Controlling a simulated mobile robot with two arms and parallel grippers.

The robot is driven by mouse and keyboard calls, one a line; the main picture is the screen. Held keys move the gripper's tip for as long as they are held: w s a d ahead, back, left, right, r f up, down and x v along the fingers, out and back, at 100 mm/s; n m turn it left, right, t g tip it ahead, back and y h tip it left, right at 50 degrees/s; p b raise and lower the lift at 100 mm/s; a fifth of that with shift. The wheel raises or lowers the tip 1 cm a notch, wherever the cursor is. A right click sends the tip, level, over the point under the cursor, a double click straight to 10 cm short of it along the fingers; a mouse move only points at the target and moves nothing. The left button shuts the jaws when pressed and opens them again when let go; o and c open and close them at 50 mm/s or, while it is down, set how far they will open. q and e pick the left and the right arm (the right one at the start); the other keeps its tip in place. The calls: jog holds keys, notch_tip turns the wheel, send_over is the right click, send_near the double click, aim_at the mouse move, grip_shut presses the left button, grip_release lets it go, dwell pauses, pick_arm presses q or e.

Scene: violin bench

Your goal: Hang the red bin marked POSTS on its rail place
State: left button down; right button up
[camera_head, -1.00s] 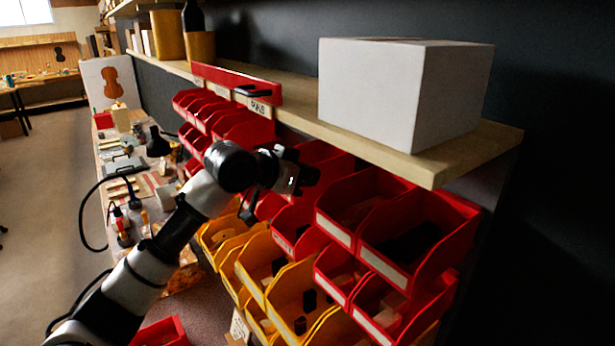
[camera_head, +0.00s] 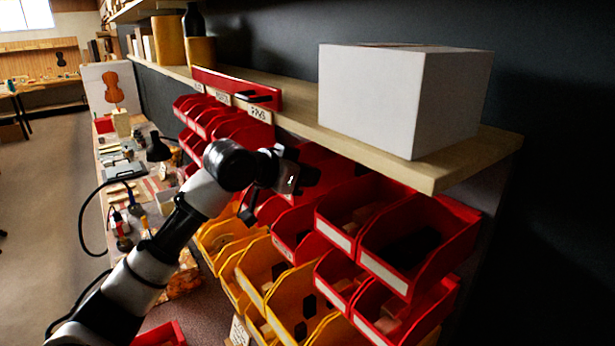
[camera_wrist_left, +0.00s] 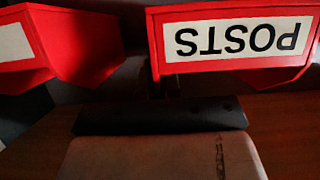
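The red bin marked POSTS (camera_wrist_left: 235,50) shows in the left wrist view at the upper right, its white label upside down in that picture. My left gripper (camera_head: 303,178) is in front of the red bins below the shelf in the head view. In the wrist view, its dark fingertips (camera_wrist_left: 162,88) are close to the POSTS bin's left corner. Shadow hides whether they touch or grip its wall. I cannot single out the POSTS bin in the head view, where my arm covers part of the rows. My right gripper is not in view.
Red bins (camera_head: 410,240) and yellow bins (camera_head: 262,270) hang in rows. Above them, a wooden shelf (camera_head: 440,172) holds a white box (camera_head: 370,95) and a long red tray (camera_head: 225,84). Another red bin (camera_wrist_left: 65,45) is left of POSTS. A cluttered bench (camera_head: 135,180) lies to the left.

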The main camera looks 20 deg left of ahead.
pick_arm(q)
jog(key=shift+s+a, duration=1.05)
jog(key=shift+s, duration=0.2)
dwell(1.6)
jog(key=s+a+b, duration=0.5)
jog(key=s+a, duration=0.5)
jog(key=s, duration=0.3)
jog(key=shift+s+a+b, duration=0.15)
jog(key=shift+b, duration=0.25)
dwell(1.3)
